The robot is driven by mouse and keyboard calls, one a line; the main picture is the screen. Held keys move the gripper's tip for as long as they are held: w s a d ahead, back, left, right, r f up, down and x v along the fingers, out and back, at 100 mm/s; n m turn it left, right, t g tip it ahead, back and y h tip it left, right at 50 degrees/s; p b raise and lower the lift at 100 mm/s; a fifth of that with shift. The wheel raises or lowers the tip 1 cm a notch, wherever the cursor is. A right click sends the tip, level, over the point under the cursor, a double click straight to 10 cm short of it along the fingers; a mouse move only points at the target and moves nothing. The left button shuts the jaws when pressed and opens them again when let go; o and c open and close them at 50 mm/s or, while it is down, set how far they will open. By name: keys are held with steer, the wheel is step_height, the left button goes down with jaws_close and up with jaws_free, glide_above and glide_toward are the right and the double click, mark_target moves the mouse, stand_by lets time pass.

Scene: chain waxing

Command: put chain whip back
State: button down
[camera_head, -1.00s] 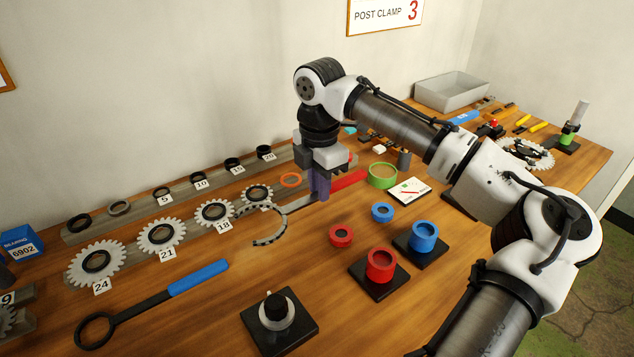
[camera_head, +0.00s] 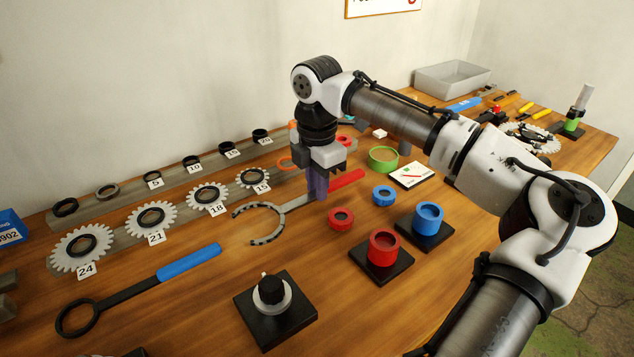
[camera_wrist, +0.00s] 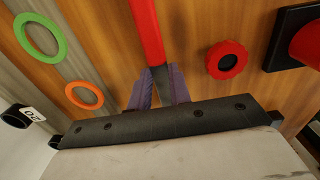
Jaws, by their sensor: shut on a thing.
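The chain whip has a red handle (camera_head: 347,180), a grey flat bar and a curved chain end (camera_head: 258,228). My gripper (camera_head: 318,192) points down and its purple fingers are shut on the grey bar, just beside the red handle. In the wrist view the fingers (camera_wrist: 158,92) close on both sides of the bar, and the red handle (camera_wrist: 148,30) runs away toward the top edge. The chain end is hidden in the wrist view. The whip lies level, at or just above the table; I cannot tell whether it touches.
A blue-handled ring wrench (camera_head: 190,262) lies at front left. Numbered sprockets (camera_head: 150,217) and spacer rings stand on rails behind. A red ring (camera_head: 340,219), a blue ring (camera_head: 384,196), a red cup (camera_head: 384,249) and a blue cup (camera_head: 428,218) stand to the right. A black-knobbed block (camera_head: 275,310) stands in front.

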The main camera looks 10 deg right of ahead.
steer(key=shift+f, duration=0.55)
steer(key=c, duration=1.2)
jaws_free()
